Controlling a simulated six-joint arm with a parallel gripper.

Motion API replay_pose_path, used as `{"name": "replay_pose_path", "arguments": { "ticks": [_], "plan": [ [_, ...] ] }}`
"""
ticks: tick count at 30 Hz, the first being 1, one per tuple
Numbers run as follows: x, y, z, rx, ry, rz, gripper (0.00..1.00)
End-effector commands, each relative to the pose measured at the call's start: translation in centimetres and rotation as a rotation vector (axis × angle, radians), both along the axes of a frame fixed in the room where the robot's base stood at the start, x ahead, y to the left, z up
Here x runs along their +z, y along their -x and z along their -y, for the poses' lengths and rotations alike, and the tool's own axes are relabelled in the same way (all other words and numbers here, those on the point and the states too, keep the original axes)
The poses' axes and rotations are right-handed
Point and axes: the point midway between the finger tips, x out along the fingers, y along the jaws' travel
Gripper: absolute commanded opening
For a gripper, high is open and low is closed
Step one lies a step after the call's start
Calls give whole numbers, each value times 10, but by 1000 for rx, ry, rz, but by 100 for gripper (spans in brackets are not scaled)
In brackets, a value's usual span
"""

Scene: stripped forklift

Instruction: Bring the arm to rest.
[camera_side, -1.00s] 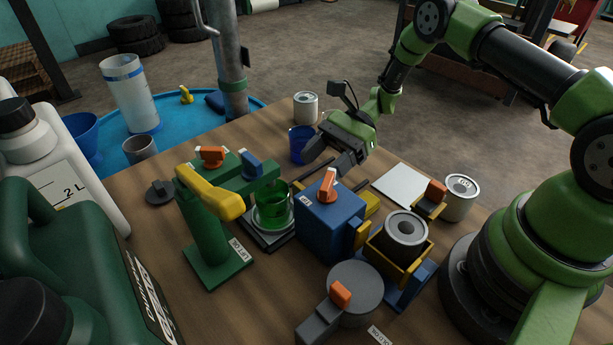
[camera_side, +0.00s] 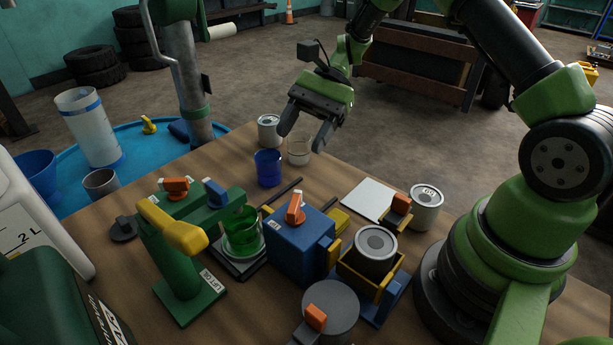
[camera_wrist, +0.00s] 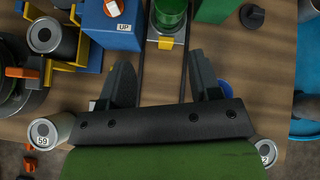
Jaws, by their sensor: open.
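My gripper (camera_side: 303,130) is open and empty, held above the far end of the wooden table, with its fingers pointing down. The green beaker (camera_side: 242,232) sits on a small plate between the green stand (camera_side: 175,262) and the blue box (camera_side: 300,245).
A grey can (camera_side: 269,131) stands behind the blue cup. A yellow holder with a can (camera_side: 376,245), a white pad (camera_side: 369,199) and a labelled can (camera_side: 425,208) stand on the right. A metal post (camera_side: 187,85) rises at the back left. Open air surrounds my raised gripper.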

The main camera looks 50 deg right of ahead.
Motion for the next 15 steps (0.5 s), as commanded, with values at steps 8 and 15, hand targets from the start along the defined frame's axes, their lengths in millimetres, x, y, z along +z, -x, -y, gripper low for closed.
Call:
{"name": "replay_pose_path", "arguments": {
  "ticks": [8, 15],
  "plan": [
    [90, 41, -16, 211, 296, 299, 57],
    [140, 94, -23, 357, 538, 577, 57]
  ]
}}
